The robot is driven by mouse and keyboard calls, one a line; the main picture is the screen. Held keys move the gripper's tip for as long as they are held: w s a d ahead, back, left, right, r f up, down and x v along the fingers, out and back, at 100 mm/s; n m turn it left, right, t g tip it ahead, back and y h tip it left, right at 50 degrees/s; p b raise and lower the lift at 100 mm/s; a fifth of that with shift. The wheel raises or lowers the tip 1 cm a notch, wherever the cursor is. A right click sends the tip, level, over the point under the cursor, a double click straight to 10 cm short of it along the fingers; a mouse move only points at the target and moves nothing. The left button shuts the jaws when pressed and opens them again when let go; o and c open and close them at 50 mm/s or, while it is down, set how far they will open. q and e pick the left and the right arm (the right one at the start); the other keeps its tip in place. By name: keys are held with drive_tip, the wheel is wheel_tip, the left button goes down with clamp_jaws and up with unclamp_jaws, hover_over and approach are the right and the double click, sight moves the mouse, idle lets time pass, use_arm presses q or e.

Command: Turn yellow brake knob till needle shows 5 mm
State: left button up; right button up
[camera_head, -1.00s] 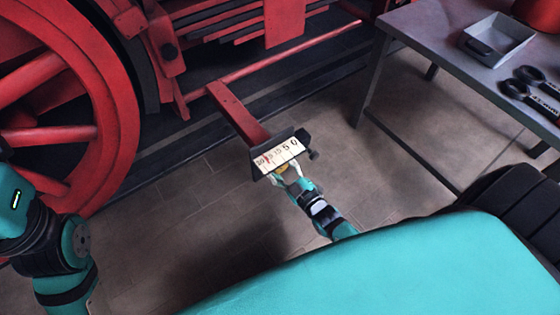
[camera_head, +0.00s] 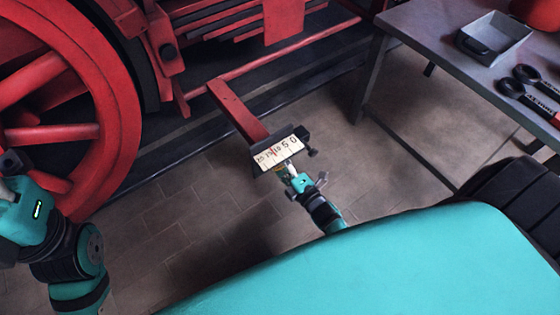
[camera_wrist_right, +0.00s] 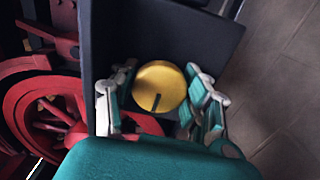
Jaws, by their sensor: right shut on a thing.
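The yellow brake knob (camera_wrist_right: 160,86) is round, with a dark line on its face, and sits against a dark box (camera_wrist_right: 160,30). My right gripper (camera_wrist_right: 160,100) is shut on the knob, with its fingers on either side. In the head view my right gripper (camera_head: 290,172) is below the gauge and mostly hides the knob. The white gauge scale (camera_head: 284,150) has black numbers falling to 0 at the right. Its thin red needle (camera_head: 273,154) stands around 10 to 15, too small to read exactly. My left arm is at the left edge; its fingers are not visible.
A red beam (camera_head: 238,108) runs from the locomotive to the gauge. A large red wheel (camera_head: 70,132) stands at the left. A grey table (camera_head: 425,45) at the right holds a tray (camera_head: 495,38) and black-handled tools (camera_head: 530,85). The tiled floor around the gauge is clear.

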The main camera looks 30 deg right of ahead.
drive_tip(key=shift+s+f+n, duration=0.1)
drive_tip(key=shift+n, duration=0.9)
drive_tip(key=o, duration=1.2)
drive_tip(key=s, duration=0.5)
drive_tip(key=s+d, duration=0.1)
drive_tip(key=s, duration=0.2)
drive_tip(key=shift+d, duration=0.1)
